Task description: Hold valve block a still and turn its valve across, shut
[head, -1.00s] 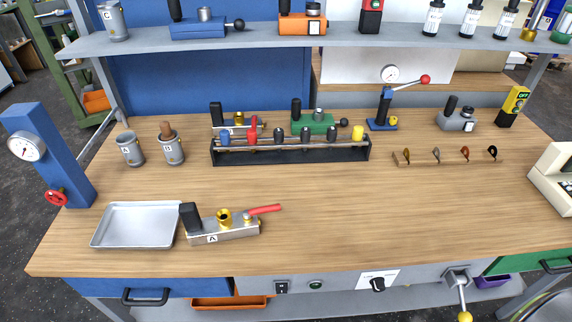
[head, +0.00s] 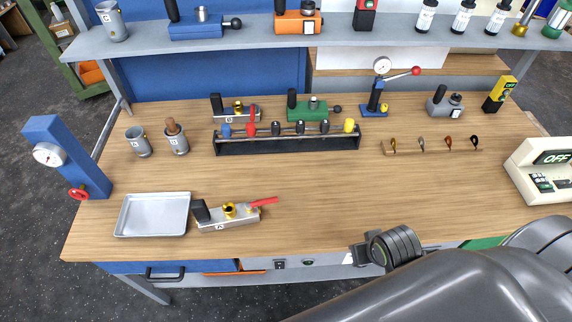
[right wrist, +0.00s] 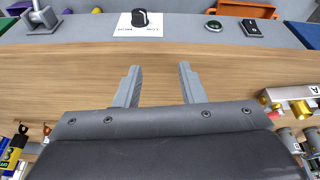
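Valve block a (head: 228,216) is a silver block marked A near the front left of the bench. It has a black upright grip at its left end, a brass port in the middle and a red valve lever (head: 262,202) pointing right, roughly along the block. Part of the block also shows at the right edge of the right wrist view (right wrist: 291,94). My right gripper (right wrist: 158,72) is open and empty over the bench's front part, its two grey fingers apart. In the head view my right arm comes in at the lower right. My left gripper is not in view.
A metal tray (head: 152,215) lies just left of the block. A black rack (head: 285,145) of coloured-handled tools stands behind it. A blue gauge post (head: 66,158) is at the left, and a beige OFF box (head: 545,172) at the right. The bench middle is clear.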

